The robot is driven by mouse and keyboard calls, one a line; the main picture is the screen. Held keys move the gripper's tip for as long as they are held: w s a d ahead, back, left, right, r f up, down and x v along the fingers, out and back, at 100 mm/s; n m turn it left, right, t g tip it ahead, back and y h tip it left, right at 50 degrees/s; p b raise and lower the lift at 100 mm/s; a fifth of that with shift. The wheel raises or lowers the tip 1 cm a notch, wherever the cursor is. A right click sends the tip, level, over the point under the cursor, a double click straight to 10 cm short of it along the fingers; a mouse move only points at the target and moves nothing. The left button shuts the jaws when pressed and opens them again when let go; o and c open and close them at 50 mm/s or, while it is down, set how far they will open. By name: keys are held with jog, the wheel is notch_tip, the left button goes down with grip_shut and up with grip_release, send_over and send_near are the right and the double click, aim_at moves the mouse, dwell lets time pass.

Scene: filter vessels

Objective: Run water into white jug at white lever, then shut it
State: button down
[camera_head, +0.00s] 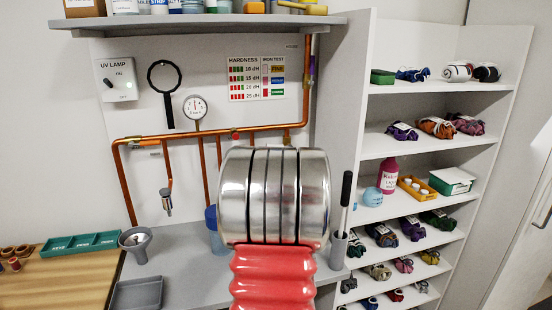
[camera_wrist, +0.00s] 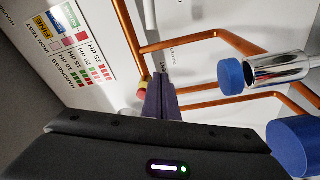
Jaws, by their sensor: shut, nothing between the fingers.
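My gripper (camera_wrist: 160,80) shows in the wrist view as two dark purple fingers. They are shut and empty, with their tips in front of the panel beside a copper pipe. A small red and yellow part (camera_wrist: 143,93) sits just left of the fingers; whether they touch it I cannot tell. In the head view my arm's silver and red links cover the middle and hide the gripper. A tap spout (camera_head: 167,201) hangs from the copper pipes (camera_head: 133,190) at the left. I cannot make out a white jug or clearly identify a white lever.
A grey funnel (camera_head: 135,241) and grey tray (camera_head: 137,294) stand at the left of the bench. A blue vessel (camera_head: 212,222) is partly behind my arm. In the wrist view, a chrome vessel with a blue cap (camera_wrist: 231,77) is close at the right. Shelves (camera_head: 428,89) stand right.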

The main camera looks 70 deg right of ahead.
jog(key=w+a+r+m+g+y, duration=0.1)
jog(key=w+a, duration=0.3)
jog(key=a, duration=0.4)
jog(key=w+a+m+g+y, duration=0.1)
jog(key=w+a+m+y, duration=0.1)
jog(key=w+a, duration=0.4)
jog(key=s+a+f+m+g+y, duration=0.1)
jog(key=a+f+y, duration=0.1)
jog(key=a, duration=1)
jog(key=s+a+f+m+g+y, duration=0.1)
jog(key=a+y, duration=0.1)
jog(key=a, duration=1)
jog(key=s+a+f+g+y, duration=0.2)
jog(key=s+a, duration=0.6)
jog(key=a, duration=0.4)
jog(key=s+a+f+g+y, duration=0.2)
jog(key=s+a+f, duration=0.5)
jog(key=a, duration=0.6)
jog(key=shift+s+g+y, duration=0.3)
jog(key=shift+s+y, duration=0.5)
jog(key=shift+y, duration=0.1)
jog(key=shift+d, duration=0.15)
